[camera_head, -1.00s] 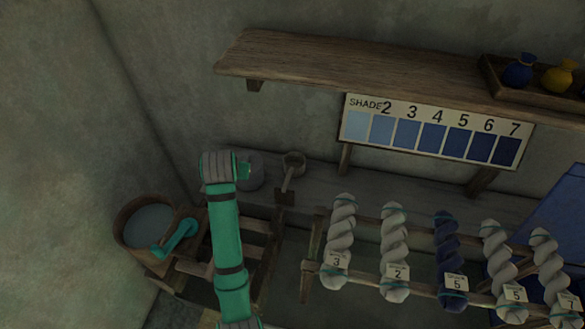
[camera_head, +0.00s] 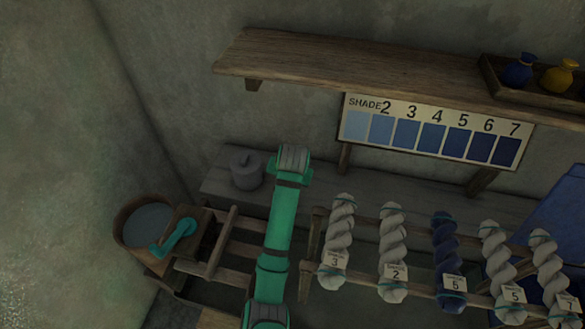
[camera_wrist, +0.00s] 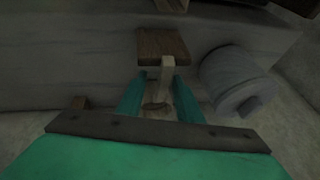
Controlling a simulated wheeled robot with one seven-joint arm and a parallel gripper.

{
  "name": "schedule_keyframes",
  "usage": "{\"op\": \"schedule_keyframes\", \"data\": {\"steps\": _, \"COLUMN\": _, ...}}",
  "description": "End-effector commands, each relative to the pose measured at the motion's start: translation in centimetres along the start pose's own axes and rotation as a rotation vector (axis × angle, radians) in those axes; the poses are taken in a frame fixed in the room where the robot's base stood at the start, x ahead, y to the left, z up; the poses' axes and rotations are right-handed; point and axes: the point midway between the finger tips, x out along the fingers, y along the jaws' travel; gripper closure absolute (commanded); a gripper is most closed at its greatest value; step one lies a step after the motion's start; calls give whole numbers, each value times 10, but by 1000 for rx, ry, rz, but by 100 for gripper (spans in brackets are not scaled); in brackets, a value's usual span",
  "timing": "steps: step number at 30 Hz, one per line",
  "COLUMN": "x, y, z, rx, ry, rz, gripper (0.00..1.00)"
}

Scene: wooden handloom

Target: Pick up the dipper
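The dipper (camera_wrist: 167,68) shows in the wrist view as a pale wooden handle running down from a dark wooden block (camera_wrist: 163,42). Its lower end lies between my fingers and is partly hidden; I cannot make out its cup. My gripper (camera_wrist: 160,84) is open, with one teal finger on each side of the handle and a visible gap on the left. I cannot tell whether the right finger touches it. In the head view my arm covers the dipper, and my fingers are hidden beneath the wrist.
A grey lidded pot (camera_head: 247,172) stands close by on the grey ledge (camera_head: 325,195); it is right of my fingers in the wrist view. Yarn skeins (camera_head: 393,250) hang on a rack to the right. A wooden tub (camera_head: 128,222) stands left. A shelf (camera_head: 350,68) runs above.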

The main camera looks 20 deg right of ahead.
Motion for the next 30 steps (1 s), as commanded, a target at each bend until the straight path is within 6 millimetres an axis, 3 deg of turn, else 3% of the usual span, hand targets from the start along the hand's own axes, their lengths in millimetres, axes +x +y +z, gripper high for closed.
{"op": "schedule_keyframes", "data": {"steps": 9, "x": 41, "y": -4, "z": -3, "rx": 1, "ry": -3, "rz": 0, "gripper": 67}}
{"op": "schedule_keyframes", "data": {"steps": 19, "x": 48, "y": -3, "z": -4, "rx": 1, "ry": 0, "rz": 1, "gripper": 67}}
{"op": "schedule_keyframes", "data": {"steps": 24, "x": 48, "y": -3, "z": -4, "rx": 1, "ry": 0, "rz": 1, "gripper": 100}}
{"op": "schedule_keyframes", "data": {"steps": 30, "x": 48, "y": -3, "z": -4, "rx": 1, "ry": 0, "rz": 0, "gripper": 100}}
